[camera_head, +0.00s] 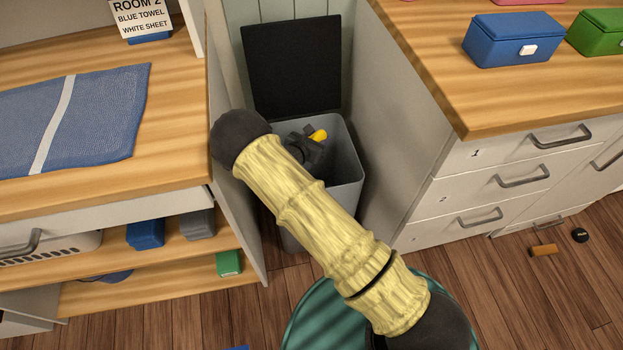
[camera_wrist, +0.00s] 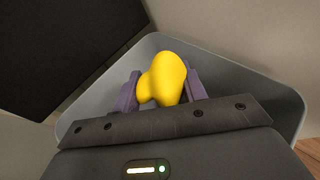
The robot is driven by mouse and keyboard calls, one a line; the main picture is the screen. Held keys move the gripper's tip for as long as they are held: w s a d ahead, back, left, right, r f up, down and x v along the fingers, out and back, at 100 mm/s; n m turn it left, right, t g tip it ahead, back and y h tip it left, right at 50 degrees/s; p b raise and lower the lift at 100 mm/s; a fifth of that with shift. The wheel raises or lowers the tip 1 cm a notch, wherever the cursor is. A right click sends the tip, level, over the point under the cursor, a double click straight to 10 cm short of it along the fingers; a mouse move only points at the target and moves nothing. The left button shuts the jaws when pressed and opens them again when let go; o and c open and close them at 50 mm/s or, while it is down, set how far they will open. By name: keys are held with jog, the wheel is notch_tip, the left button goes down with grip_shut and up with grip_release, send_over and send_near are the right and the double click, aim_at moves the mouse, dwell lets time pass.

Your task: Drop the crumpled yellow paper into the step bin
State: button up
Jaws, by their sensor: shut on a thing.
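The crumpled yellow paper (camera_wrist: 165,80) is between the two fingers of my gripper (camera_wrist: 160,88) in the wrist view. A small part of the yellow paper (camera_head: 319,135) also shows in the head view beside my gripper (camera_head: 308,147). My gripper is shut on it. The grey step bin (camera_head: 345,165) stands between the two cabinets with its black lid (camera_head: 292,65) raised. The gripper and paper are over the bin's open mouth; how deep they are is hard to tell. The bin's rim (camera_wrist: 285,100) surrounds them in the wrist view. My arm hides part of the bin.
A left counter holds a blue towel (camera_head: 75,115), with shelves below. The right drawer cabinet (camera_head: 500,180) carries a blue box (camera_head: 512,40) and a green box (camera_head: 597,32). A small orange-brown piece (camera_head: 543,250) and a black disc (camera_head: 580,235) lie on the floor. Cabinet walls flank the bin closely.

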jog(key=o, duration=1.5)
jog(key=shift+a, duration=0.1)
notch_tip(320, 180, up, 10)
jog(key=shift+p, duration=1.15)
